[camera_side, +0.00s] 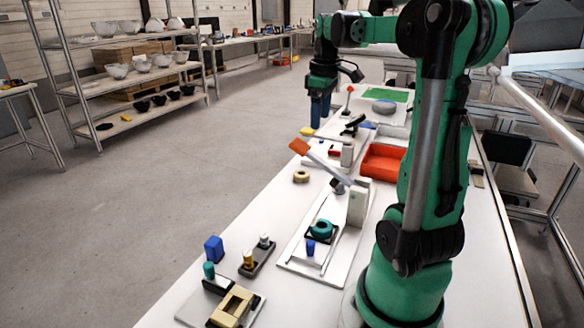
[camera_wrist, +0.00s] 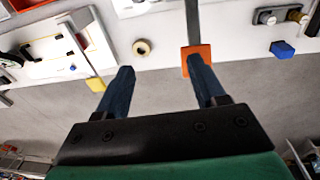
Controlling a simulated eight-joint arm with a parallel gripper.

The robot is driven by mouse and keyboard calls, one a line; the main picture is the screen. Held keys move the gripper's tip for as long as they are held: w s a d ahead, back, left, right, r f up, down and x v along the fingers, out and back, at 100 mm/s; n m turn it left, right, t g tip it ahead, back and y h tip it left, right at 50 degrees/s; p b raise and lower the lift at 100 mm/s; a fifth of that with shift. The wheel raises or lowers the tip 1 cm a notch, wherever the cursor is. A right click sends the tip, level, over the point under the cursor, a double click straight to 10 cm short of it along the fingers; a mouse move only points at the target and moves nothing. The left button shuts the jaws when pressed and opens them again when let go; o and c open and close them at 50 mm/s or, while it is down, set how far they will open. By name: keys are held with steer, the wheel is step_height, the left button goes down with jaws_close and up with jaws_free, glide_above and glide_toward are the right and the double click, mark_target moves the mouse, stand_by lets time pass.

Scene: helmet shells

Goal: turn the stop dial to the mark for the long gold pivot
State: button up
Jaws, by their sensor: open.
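A round teal part (camera_side: 321,229) sits on a dark base on a white plate in the side view; it may be the stop dial, but I cannot make out any marks. A gold pivot (camera_side: 248,259) stands upright in a dark holder beside a silver one (camera_side: 264,241); the holder also shows at the top right of the wrist view. My gripper (camera_side: 320,112) is open and empty with blue fingers, far up the table from the teal part. In the wrist view my gripper (camera_wrist: 160,70) has an orange lever handle (camera_wrist: 198,56) behind its right fingertip.
The orange-ended lever (camera_side: 300,146) slants up over the table's middle. A tan ring (camera_side: 301,176) lies near the left edge. A blue block (camera_side: 213,248) and tan fixture (camera_side: 233,305) stand at the front; an orange bin (camera_side: 383,162) is near my arm.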

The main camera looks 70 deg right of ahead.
steer(key=s+d+f+y, duration=0.1)
steer(key=s+d, duration=0.4)
glide_above(339, 187)
steer(key=d, duration=0.1)
steer(key=shift+g, duration=0.4)
step_height(339, 187, down, 12)
steer(key=shift+w+d+r, duration=0.1)
steer(key=shift+r, duration=0.15)
steer(key=shift+f, duration=3)
jaws_close()
